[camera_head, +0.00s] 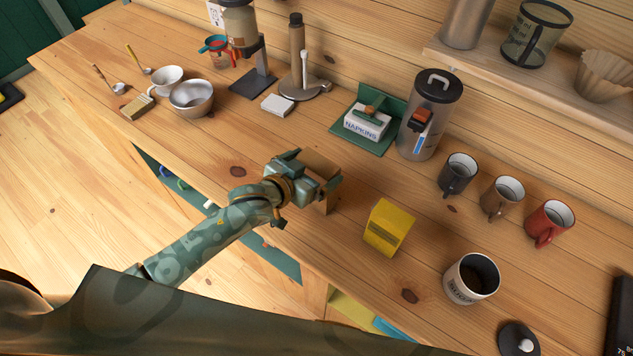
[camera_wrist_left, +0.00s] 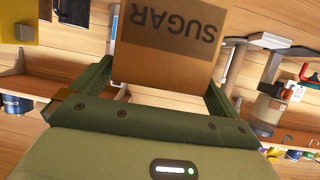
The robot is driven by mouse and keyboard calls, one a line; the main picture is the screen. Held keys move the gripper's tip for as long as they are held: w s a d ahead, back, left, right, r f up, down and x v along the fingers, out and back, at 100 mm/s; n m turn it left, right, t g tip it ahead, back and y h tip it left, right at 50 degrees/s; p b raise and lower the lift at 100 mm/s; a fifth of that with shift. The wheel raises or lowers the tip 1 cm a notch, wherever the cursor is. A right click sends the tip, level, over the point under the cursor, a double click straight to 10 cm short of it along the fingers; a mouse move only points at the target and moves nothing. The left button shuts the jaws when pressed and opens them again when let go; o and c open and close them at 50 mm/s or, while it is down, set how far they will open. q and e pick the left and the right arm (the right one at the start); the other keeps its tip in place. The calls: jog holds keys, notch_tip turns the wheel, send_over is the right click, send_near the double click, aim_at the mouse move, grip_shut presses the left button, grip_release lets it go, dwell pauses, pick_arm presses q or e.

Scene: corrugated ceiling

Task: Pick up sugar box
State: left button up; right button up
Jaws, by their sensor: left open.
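The sugar box (camera_head: 321,163) is a brown carton standing on the wooden counter, partly hidden behind my left gripper (camera_head: 311,174) in the head view. In the left wrist view the sugar box (camera_wrist_left: 165,45) shows its dark "SUGAR" lettering upside down. My left gripper (camera_wrist_left: 160,75) is open there, with one green finger on each side of the box's near end. I cannot tell whether either finger touches it. My right gripper is not in view.
A yellow box (camera_head: 388,228) stands to the right of the sugar box. A napkin holder (camera_head: 366,122) and a grey canister (camera_head: 431,115) stand behind. Several mugs, including a red mug (camera_head: 549,223), are farther right. The counter left of the gripper is clear up to a metal bowl (camera_head: 191,98).

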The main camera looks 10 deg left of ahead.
aim_at(322, 162)
pick_arm(q)
jog(key=x, duration=0.3)
jog(key=shift+w+d+f, duration=0.15)
jog(key=shift+w, duration=0.15)
jog(key=shift+s, duration=0.1)
jog(key=shift+c, duration=1.2)
jog(key=c, duration=0.9)
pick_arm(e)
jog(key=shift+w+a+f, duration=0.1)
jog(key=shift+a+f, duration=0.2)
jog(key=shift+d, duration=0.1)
